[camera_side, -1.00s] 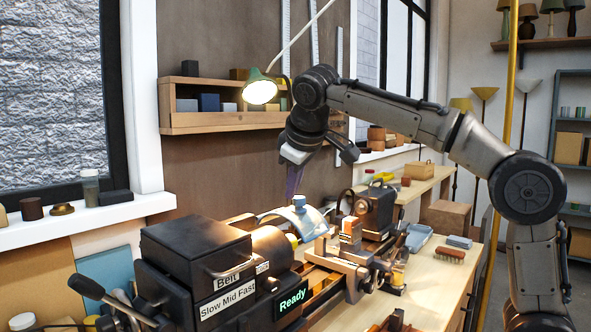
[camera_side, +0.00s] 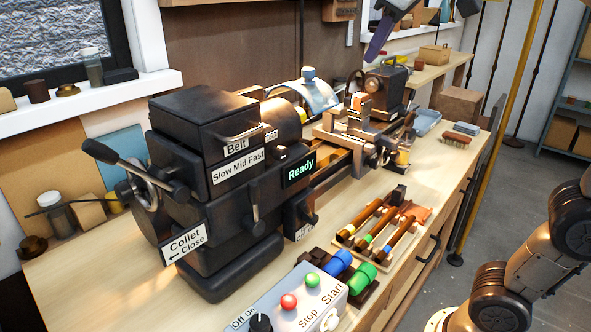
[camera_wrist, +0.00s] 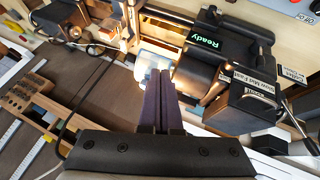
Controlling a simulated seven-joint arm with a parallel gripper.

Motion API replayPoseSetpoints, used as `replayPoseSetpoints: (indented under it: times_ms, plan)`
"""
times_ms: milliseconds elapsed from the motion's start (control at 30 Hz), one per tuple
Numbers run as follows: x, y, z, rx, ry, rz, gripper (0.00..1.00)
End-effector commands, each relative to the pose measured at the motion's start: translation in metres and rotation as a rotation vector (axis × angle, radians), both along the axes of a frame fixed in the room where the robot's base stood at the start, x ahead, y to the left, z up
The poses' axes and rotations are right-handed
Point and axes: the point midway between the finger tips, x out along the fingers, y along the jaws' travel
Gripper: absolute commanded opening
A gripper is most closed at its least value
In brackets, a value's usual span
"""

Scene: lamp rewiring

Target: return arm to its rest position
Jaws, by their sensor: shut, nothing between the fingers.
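My gripper (camera_side: 374,50) shows at the top edge of the side view as narrow purple fingers pointing down, with most of the arm above it cut off by the frame. It hangs in the air above and behind the lathe (camera_side: 205,130), apart from it. In the wrist view the purple fingers (camera_wrist: 160,85) lie together, shut and empty. The lathe's blue guard (camera_side: 318,95) is left of and below the fingers in the side view. The lathe's screen (camera_side: 300,170) reads "Ready".
A control box (camera_side: 290,305) with red and green buttons stands at the bench front. A rack of wooden-handled tools (camera_side: 385,225) lies behind it. A brush (camera_side: 457,138) and a blue tray (camera_side: 425,122) lie at the right.

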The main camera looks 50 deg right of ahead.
Motion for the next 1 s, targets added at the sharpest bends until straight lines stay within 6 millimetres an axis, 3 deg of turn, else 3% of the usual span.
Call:
replayPoseSetpoints:
  times_ms: [100, 267, 400, 600, 700, 800, 1000]
  plan:
    - [-0.035, -0.001, -0.034, 0.044, 0.009, 0.007, 0.00]
    - [-0.073, 0.006, -0.090, 0.115, 0.020, 0.017, 0.00]
    - [-0.103, 0.016, -0.147, 0.188, 0.032, 0.018, 0.00]
    - [-0.134, 0.033, -0.224, 0.289, 0.050, 0.008, 0.00]
    - [-0.141, 0.040, -0.250, 0.325, 0.060, 0.003, 0.00]
    - [-0.141, 0.045, -0.264, 0.354, 0.059, -0.003, 0.00]
    - [-0.135, 0.046, -0.260, 0.362, 0.028, -0.001, 0.00]
